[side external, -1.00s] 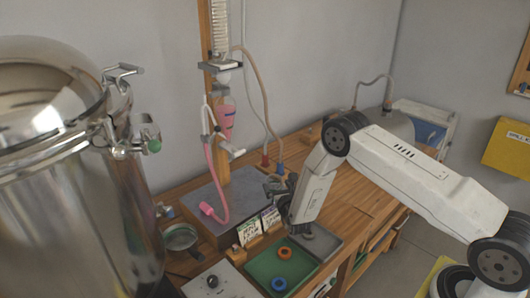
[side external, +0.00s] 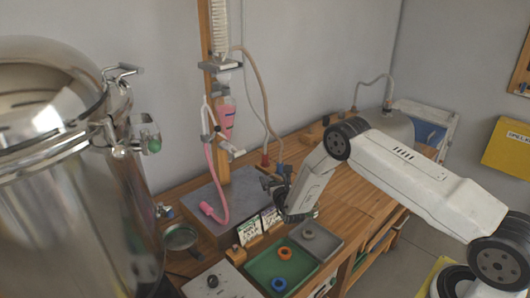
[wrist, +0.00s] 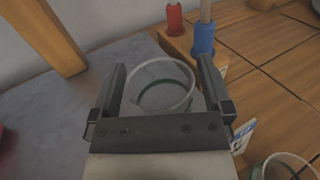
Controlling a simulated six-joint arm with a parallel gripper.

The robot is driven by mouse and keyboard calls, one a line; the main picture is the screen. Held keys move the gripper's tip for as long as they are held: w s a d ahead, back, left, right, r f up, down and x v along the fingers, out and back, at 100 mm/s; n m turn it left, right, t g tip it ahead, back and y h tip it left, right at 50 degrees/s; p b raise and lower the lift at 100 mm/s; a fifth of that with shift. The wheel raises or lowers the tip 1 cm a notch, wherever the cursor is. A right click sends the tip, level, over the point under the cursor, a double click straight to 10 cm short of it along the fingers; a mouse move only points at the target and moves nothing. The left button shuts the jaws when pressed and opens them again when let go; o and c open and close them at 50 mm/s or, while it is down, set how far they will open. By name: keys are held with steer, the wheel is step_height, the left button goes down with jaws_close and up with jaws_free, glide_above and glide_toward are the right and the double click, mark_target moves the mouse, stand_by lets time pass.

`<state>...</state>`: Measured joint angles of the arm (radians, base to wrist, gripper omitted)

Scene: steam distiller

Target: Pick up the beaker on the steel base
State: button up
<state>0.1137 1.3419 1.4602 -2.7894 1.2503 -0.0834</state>
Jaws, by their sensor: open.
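In the wrist view a clear glass beaker (wrist: 162,84) stands upright on the grey steel base (wrist: 65,108). My gripper (wrist: 163,86) is open, with one finger on each side of the beaker. The crossbar of my gripper hides part of the beaker's near side. In the side external view my gripper (side external: 272,182) is over the right end of the steel base (side external: 207,197). I cannot make out the beaker there.
A wooden post (side external: 219,110) with a pink tube rises from the base. Red (wrist: 174,18) and blue (wrist: 204,38) hose fittings stand just beyond the beaker. Another glass vessel (wrist: 285,168) is at lower right. Label cards (side external: 250,231) and a green tray (side external: 285,268) lie in front.

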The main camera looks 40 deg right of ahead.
steer(key=c, duration=1.2)
steer(key=shift+o, duration=0.2)
steer(key=shift+r, duration=0.1)
steer(key=shift+r, duration=0.6)
steer(key=s+a+r, duration=0.2)
steer(key=s+r, duration=0.9)
steer(key=s, duration=0.2)
steer(key=shift+s+a+r, duration=0.2)
steer(key=shift+s+r, duration=0.1)
steer(key=shift+s, duration=0.1)
